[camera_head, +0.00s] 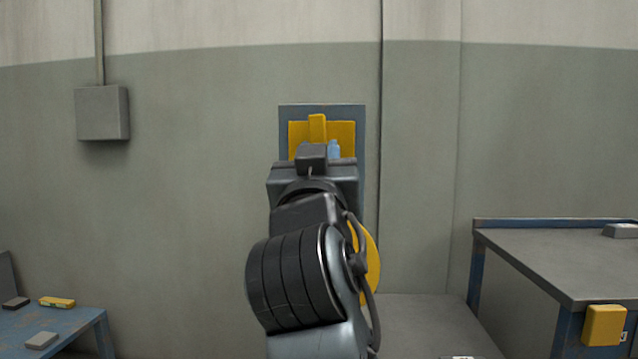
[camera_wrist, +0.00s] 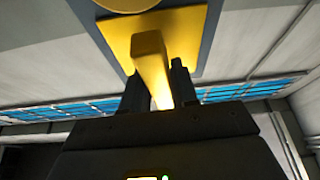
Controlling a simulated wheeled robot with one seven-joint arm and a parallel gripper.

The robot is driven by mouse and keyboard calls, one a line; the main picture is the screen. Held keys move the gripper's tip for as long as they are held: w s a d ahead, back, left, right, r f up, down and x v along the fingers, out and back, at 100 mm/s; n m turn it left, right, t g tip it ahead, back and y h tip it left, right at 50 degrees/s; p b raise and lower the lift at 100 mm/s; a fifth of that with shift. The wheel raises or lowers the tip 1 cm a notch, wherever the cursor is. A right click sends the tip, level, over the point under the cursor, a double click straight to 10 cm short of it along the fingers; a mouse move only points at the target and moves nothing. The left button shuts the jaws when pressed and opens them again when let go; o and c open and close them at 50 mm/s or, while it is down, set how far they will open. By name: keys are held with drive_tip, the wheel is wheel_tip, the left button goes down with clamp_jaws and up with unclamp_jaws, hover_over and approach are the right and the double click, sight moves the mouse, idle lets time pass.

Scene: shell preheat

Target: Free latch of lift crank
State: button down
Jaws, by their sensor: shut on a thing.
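A yellow latch lever (camera_head: 317,127) stands upright on a yellow plate (camera_head: 345,133), which is fixed to a blue-grey wall panel (camera_head: 360,112). In the wrist view the lever (camera_wrist: 148,47) sticks out from the plate (camera_wrist: 192,30) towards me. My gripper (camera_wrist: 155,90) is shut on this lever, with one dark finger on each side. In the head view my arm and wrist hide the fingers and the lower panel. A yellow round part (camera_head: 371,265) shows partly behind my arm; I cannot tell whether it belongs to the crank.
A grey-topped bench (camera_head: 560,260) stands at the right, with a yellow box (camera_head: 604,325) on its front. A low blue table (camera_head: 75,325) with small items is at the lower left. A grey wall box (camera_head: 102,112) hangs at the left. The wall beside the panel is clear.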

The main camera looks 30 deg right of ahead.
drive_tip(key=shift+m+b, duration=0.4)
drive_tip(key=shift+m, duration=0.2)
drive_tip(key=c, duration=1)
unclamp_jaws()
drive_tip(key=shift+o, duration=0.2)
drive_tip(key=v, duration=0.7)
drive_tip(key=shift+s+a+f+p, duration=0.2)
drive_tip(key=shift+s+a+p, duration=0.05)
drive_tip(key=shift+a+p, duration=0.1)
